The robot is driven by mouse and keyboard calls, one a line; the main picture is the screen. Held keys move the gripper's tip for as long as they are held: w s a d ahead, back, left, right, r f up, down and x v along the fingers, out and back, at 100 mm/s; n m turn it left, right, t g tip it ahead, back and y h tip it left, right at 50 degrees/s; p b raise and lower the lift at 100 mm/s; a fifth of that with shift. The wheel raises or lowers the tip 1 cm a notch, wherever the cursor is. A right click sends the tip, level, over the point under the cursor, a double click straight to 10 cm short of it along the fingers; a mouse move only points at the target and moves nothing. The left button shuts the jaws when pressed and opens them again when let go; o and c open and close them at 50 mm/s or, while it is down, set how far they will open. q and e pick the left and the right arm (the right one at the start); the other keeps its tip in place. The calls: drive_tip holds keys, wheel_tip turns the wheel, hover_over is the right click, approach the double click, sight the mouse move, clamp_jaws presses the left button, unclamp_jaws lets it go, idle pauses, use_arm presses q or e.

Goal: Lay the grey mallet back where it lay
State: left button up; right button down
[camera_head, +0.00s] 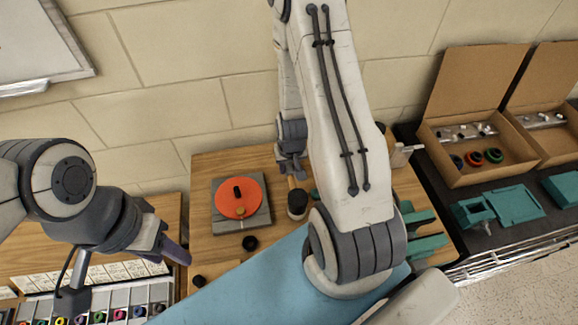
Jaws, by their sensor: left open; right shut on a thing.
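The grey mallet (297,204) shows a dark grey head and a short tan handle, above the wooden table (208,166) near its middle. My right gripper (291,170) is shut on the handle end, with the head pointing toward the front of the table. Whether the head touches the table I cannot tell. My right forearm and elbow hide the table to the right of the mallet. My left gripper (176,252) is open and empty, over the left side near the sorting rack, apart from the mallet.
An orange disc (228,203) with a black handle sits on a grey square plate (260,222), left of the mallet. Black knobs (249,243) lie in front. Green parts (423,219) lie right. Cardboard boxes (470,160) stand on a dark bench. A rack (92,302) holds coloured rings.

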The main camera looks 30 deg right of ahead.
drive_tip(key=shift+f+b, duration=0.45)
idle(0.3)
drive_tip(key=shift+c, duration=2.4)
unclamp_jaws()
